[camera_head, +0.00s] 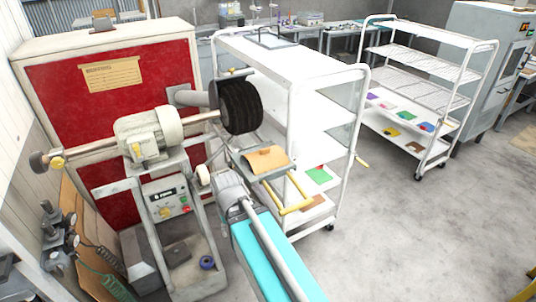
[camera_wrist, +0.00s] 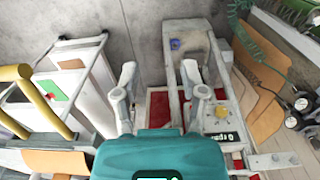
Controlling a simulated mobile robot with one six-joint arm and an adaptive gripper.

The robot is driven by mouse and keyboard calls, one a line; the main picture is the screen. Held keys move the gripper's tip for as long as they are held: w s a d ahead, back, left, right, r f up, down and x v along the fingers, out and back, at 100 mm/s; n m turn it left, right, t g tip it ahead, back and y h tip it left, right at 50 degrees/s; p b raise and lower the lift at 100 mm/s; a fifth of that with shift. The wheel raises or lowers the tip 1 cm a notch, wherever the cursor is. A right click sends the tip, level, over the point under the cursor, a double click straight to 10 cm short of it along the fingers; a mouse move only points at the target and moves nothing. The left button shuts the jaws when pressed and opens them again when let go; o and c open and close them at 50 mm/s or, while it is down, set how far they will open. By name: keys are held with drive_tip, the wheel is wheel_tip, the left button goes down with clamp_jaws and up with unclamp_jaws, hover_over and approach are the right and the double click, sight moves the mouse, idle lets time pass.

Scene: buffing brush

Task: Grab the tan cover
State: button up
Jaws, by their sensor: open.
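The tan cover (camera_head: 266,160) is a slightly curved sheet lying on a grey holder with yellow bars, below and right of the black buffing brush (camera_head: 240,107). In the wrist view, a tan panel that looks like this cover (camera_wrist: 52,163) shows at the lower left, left of my gripper and partly cut off. My gripper (camera_wrist: 160,85) is open, its two pale fingers spread apart with nothing between them. In the head view my arm comes up from the bottom, and its wrist hides most of the gripper, to the left of the cover. The cover and gripper are apart.
The yellow bar (camera_wrist: 38,104) stands beside the cover. The buffing machine's motor (camera_head: 150,132) and control box (camera_head: 168,198) are close on the left. A white shelf cart (camera_head: 285,60) stands behind. Floor at the right (camera_head: 400,230) is clear.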

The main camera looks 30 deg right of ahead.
idle(0.4)
drive_tip(key=m+h, duration=1.4)
drive_tip(key=m, duration=0.4)
approach(251, 157)
wheel_tip(251, 157, up, 4)
drive_tip(key=d, duration=0.2)
drive_tip(key=shift+s+r+b, duration=0.1)
drive_tip(key=shift+r+b, duration=0.05)
drive_tip(key=shift+b, duration=0.2)
drive_tip(key=shift+d+y, duration=0.1)
drive_tip(key=shift+y, duration=0.2)
drive_tip(key=b+x, duration=0.3)
drive_tip(key=x, duration=0.4)
drive_tip(key=shift+d+f, duration=0.25)
drive_tip(key=shift+d, duration=0.5)
